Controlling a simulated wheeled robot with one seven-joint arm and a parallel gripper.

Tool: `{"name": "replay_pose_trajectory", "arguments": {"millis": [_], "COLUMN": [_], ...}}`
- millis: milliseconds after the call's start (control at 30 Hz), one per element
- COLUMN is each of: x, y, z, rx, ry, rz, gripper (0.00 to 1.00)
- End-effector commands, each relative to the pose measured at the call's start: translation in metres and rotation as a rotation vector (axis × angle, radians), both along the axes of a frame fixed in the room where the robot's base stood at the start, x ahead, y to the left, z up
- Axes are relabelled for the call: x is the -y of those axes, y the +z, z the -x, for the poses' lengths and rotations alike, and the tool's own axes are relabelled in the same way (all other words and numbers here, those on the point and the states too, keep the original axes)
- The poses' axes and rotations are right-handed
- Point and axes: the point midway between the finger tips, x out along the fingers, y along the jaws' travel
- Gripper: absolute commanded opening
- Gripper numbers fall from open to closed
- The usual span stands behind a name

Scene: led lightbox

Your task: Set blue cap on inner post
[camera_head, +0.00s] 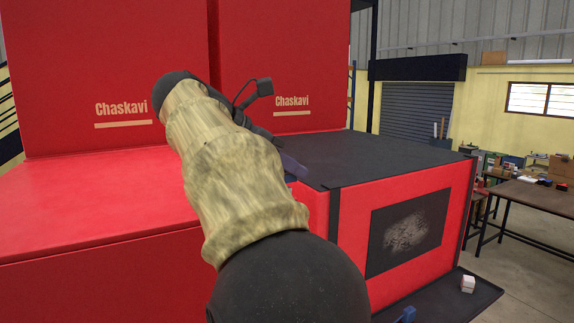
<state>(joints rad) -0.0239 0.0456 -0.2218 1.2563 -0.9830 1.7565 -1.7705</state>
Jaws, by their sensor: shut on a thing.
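My gripper (268,137) is beyond my tan-sleeved arm, which hides most of it. It reaches down and to the right over the near left part of the black top. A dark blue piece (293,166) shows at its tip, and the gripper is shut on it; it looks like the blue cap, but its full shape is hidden. I cannot tell whether it touches the surface below. No inner post can be made out; my arm covers that area.
The red box has a black top (375,157) with clear room at right. Tall red panels (85,60) stand behind. A blue item (406,315) shows at the bottom edge. A workbench (535,196) stands far right.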

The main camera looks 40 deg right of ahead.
Motion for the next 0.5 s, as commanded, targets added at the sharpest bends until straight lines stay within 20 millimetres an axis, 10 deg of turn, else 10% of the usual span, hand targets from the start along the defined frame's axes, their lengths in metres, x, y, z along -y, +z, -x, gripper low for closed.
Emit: {"name": "replay_pose_trajectory", "arguments": {"millis": [500], "x": [0.0000], "y": [-0.0045], "z": [0.0000], "rx": [0.000], "ry": [0.000], "rz": [0.000], "gripper": [0.07]}}
